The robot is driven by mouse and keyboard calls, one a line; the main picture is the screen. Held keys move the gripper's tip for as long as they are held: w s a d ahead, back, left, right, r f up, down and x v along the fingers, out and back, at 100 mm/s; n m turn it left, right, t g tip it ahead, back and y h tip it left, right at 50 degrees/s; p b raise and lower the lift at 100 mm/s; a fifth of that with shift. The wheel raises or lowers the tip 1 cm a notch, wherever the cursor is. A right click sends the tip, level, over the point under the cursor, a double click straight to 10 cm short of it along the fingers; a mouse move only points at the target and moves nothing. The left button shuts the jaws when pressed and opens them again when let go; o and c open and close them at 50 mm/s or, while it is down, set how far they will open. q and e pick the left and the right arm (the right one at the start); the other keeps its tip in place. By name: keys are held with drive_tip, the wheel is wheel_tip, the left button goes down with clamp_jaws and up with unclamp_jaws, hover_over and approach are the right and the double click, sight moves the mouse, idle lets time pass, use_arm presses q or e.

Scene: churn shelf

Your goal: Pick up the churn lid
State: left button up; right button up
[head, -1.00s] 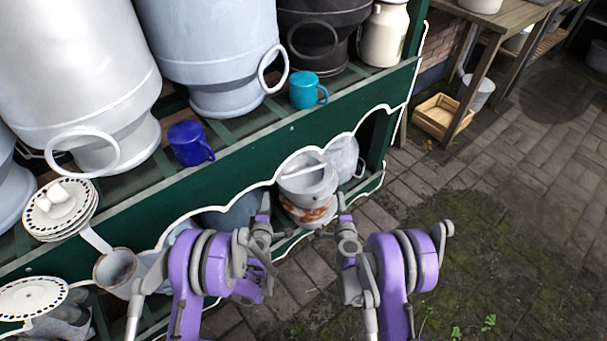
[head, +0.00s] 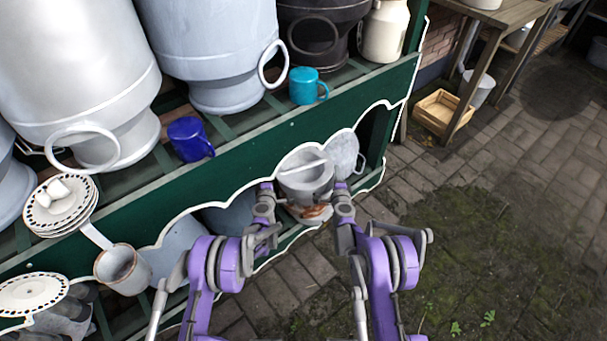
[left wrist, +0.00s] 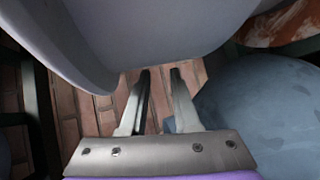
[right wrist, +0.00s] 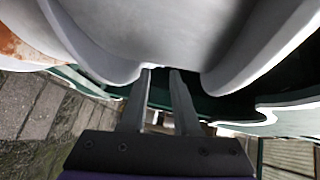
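The churn lid (head: 305,180) is a round grey metal piece with a bar handle across its top. It sits at the lower shelf's front edge, above a rusty-orange surface. My left gripper (head: 266,187) is at its left side and my right gripper (head: 341,187) at its right side. A large curved grey surface, apparently the lid (left wrist: 150,35), fills the top of the left wrist view, and one (right wrist: 170,30) also fills the right wrist view. Both grippers show a narrow gap with nothing between the fingers. Whether the fingers touch the lid is unclear.
Large churns (head: 205,50) stand on the green shelf (head: 250,140) above, with a blue mug (head: 188,139) and a teal mug (head: 304,86). Stacked plates (head: 60,205) and a grey ladle (head: 120,266) are at left. Paved floor (head: 500,210) is open at right.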

drive_tip(key=shift+w+a, duration=0.3)
drive_tip(key=shift+w, duration=0.05)
use_arm(q)
drive_tip(key=shift+w+d, duration=0.25)
drive_tip(key=shift+d, duration=0.5)
use_arm(e)
drive_tip(key=shift+s+a, duration=0.1)
drive_tip(key=shift+a, duration=0.35)
